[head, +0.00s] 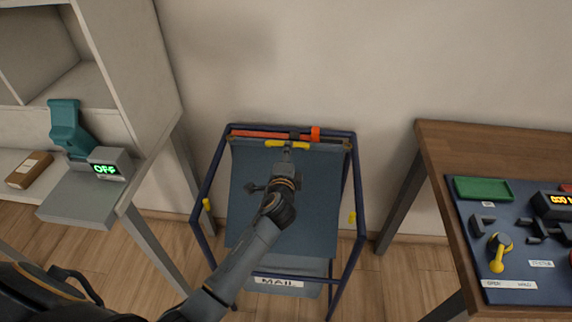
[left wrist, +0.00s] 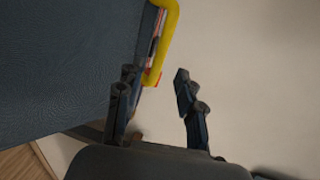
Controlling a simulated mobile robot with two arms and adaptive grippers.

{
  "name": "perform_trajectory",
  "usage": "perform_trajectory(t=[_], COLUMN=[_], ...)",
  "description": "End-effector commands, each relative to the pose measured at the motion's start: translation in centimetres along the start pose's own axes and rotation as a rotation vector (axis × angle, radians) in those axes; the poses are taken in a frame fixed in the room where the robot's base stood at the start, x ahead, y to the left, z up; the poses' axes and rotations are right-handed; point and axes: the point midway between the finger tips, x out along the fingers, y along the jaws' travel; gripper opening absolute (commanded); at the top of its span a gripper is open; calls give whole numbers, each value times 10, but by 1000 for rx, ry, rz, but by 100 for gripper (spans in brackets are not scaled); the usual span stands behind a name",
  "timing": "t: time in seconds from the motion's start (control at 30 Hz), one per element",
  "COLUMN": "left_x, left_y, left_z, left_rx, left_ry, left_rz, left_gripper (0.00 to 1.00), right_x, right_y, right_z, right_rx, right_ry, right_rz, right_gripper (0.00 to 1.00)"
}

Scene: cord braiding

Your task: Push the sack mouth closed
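The mail sack (head: 245,205) is a dark blue panel hanging in a blue tube frame, with a "MAIL" label at its foot. A red bar with an orange end (head: 315,134) runs along the top at the mouth. A yellow handle (head: 275,143) sits at the middle of the top edge. My left gripper (head: 288,155) reaches up over the sack to this handle. In the left wrist view my left gripper (left wrist: 153,84) has its fingers apart, with the yellow handle (left wrist: 168,30) just beyond the tips. I cannot tell whether they touch. My right gripper is not in view.
A grey shelf unit (head: 150,90) with an "OFF" display (head: 107,170) stands at the left. A wooden table (head: 440,150) with a control panel stands at the right. The wall is close behind the frame. Yellow catches (head: 352,217) sit on the frame's sides.

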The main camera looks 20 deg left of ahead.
Motion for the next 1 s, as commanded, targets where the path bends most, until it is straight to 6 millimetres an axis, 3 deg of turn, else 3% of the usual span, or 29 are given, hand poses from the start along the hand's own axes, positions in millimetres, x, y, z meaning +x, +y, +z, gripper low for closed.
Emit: perform_trajectory(t=[0.1, 0.3, 0.87, 1.0], left_x=[-22, -44, -49, -60], left_y=[1, 0, 0, 14], left_z=[0, 0, 0, 12], left_rx=[-1, 0, 0, -81], left_ry=[2, 1, 0, -27], left_rz=[1, 0, 0, 55], left_gripper=[37, 37, 37, 37], right_x=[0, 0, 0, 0], right_y=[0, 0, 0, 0], right_z=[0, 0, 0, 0], right_rx=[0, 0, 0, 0], right_ry=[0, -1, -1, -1], right_rz=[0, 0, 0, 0], right_gripper=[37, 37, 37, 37])
